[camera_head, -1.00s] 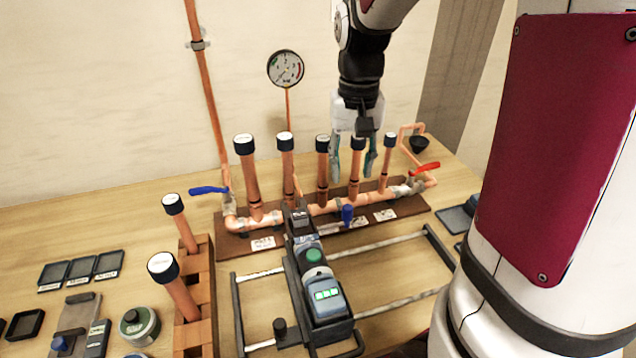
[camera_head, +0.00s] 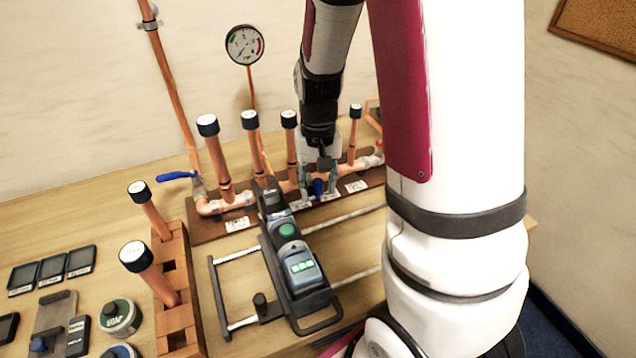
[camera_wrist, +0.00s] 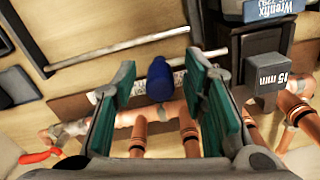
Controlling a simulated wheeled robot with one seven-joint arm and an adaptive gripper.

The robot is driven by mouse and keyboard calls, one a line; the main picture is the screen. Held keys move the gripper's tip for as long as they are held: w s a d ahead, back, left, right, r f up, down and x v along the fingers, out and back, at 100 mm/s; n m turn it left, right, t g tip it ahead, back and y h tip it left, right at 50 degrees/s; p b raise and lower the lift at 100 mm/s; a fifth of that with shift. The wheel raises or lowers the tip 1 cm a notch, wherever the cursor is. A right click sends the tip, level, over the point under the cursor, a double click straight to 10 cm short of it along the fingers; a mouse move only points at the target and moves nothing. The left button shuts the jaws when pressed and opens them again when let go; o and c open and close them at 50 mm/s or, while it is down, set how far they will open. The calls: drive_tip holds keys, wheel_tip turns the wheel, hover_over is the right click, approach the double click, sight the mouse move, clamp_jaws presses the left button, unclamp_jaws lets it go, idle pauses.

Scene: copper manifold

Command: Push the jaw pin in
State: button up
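The press tool (camera_head: 288,240) lies on its sliding carriage, with a green button and a lit green display. Its dark jaw (camera_head: 270,198) points toward the manifold; in the wrist view the jaw (camera_wrist: 266,75) is marked 15 mm. I cannot make out the jaw pin for certain. My gripper (camera_head: 319,180) points down just right of the jaw, its green-padded fingers spread. In the wrist view my gripper (camera_wrist: 160,98) is open, with a blue valve handle (camera_wrist: 160,78) between the fingers, and no grip on it shows. My arm hides part of the manifold.
The copper manifold (camera_head: 233,203) with upright capped pipes stands behind the tool. Carriage rails (camera_head: 347,219) run to the right. A brick-coloured rack (camera_head: 175,318) with two capped pipes stands left. A red valve handle (camera_wrist: 38,156) is at the wrist view's lower left.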

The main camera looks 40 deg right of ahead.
clamp_jaws()
drive_tip(key=shift+w+a+p, duration=0.15)
drive_tip(key=shift+a, duration=0.55)
drive_tip(key=shift+w+a+p, duration=0.15)
drive_tip(key=shift+a, duration=0.5)
unclamp_jaws()
drive_tip(key=shift+r, duration=0.15)
wheel_tip(320, 180, up, 12)
